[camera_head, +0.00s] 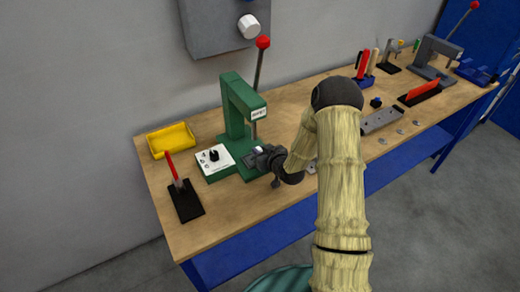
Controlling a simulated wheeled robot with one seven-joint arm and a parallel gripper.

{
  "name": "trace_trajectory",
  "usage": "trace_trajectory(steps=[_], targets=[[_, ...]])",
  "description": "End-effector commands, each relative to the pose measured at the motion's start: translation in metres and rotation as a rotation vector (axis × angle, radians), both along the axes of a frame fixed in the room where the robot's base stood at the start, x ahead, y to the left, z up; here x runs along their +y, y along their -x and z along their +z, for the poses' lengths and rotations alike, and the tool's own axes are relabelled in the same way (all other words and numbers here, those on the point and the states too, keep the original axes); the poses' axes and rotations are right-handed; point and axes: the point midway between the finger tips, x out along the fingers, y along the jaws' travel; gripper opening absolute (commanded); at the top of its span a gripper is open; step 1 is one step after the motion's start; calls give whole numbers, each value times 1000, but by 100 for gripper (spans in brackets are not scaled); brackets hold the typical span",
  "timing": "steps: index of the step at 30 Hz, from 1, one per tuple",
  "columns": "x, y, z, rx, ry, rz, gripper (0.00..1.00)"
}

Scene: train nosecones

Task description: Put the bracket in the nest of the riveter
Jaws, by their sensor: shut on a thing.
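The green riveter (233,110) stands upright on the left half of the bench, with a red-knobbed lever at its top. My gripper (257,153) is at the front right of its base, under the overhanging head, and is shut on the bracket. Only a small light-grey bit at the fingertips shows, and I cannot make out the bracket's outline. The nest is hidden by the gripper, so I cannot tell whether the bracket touches it.
On the wooden bench (215,222), a white control panel (214,158) with a black knob adjoins the riveter. A yellow bin (171,139) and a red-handled tool on a black pad (186,203) are left. A grey press (435,60) and tools stand right.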

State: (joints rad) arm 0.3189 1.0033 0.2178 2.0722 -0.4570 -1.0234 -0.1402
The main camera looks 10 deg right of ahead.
Motion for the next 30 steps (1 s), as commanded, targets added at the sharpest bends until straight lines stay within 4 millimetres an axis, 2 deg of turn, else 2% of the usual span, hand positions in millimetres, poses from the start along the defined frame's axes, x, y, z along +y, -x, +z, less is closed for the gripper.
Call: trace_trajectory(steps=[9,10,13,25,30], targets=[[0,0,-3,-1,1,0,0],[0,0,-3,-1,1,0,19],[0,0,-2,-1,1,0,38],[0,0,2,-1,1,0,39],[-5,16,6,-1,1,0,39]])
